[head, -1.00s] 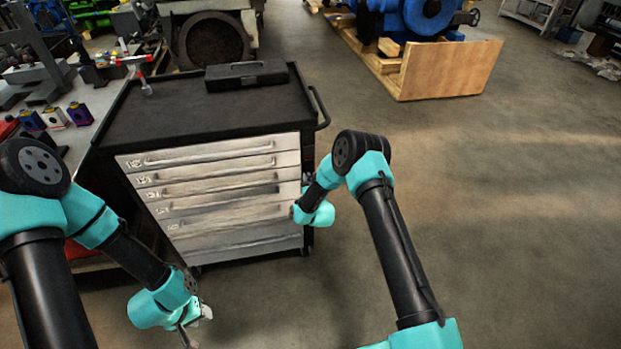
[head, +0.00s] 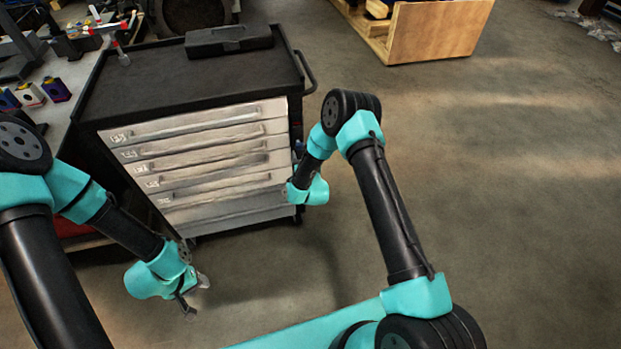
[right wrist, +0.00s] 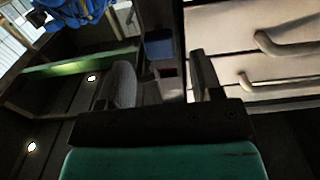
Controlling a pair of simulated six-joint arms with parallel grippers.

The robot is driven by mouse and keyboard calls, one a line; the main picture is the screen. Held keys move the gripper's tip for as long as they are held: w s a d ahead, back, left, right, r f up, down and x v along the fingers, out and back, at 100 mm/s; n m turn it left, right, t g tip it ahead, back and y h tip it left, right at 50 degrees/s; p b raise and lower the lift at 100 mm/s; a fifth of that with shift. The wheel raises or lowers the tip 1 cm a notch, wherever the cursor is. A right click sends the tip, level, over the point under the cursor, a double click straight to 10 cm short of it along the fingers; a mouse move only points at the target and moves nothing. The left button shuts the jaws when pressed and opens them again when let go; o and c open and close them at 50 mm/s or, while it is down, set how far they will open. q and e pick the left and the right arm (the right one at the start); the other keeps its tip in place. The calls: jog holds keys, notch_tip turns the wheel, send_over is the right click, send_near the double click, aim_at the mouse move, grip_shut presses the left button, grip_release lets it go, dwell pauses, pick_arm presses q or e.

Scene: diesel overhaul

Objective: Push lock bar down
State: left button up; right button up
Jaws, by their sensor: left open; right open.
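The tool cabinet (head: 140,85) has a black top and several light drawers with long handles. I cannot clearly make out a lock bar. In the right wrist view, a small blue piece (right wrist: 159,46) shows on the dark strip beside the drawers (right wrist: 225,40), between my fingers. My right gripper (right wrist: 160,78) is open and empty, facing this strip at the cabinet's right front edge. In the head view, its fingers are hidden behind my own wrist. My left gripper (head: 196,294) is open and empty, low in front of the cabinet's lower drawers.
A closed dark toolbox (head: 230,40) lies on the cabinet top. A push handle (head: 309,72) sticks out at the cabinet's right side. A bench with small coloured containers (head: 56,89) stands at the left. A wooden crate (head: 440,30) is at the back. Floor on the right is clear.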

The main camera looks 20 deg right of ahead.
jog(key=s, duration=1.2)
jog(key=shift+s+a, duration=0.2)
jog(key=shift+a, duration=0.1)
jog(key=s+d+f+g+y, duration=0.1)
jog(key=s+g+y, duration=0.1)
jog(key=s+g, duration=0.6)
jog(key=s+d+f+m+g+y, duration=0.1)
jog(key=s+f+g+y, duration=0.1)
jog(key=s+g, duration=0.7)
jog(key=s, duration=0.7)
jog(key=shift+d+y, duration=0.15)
jog(key=shift+y, duration=0.25)
dwell(0.8)
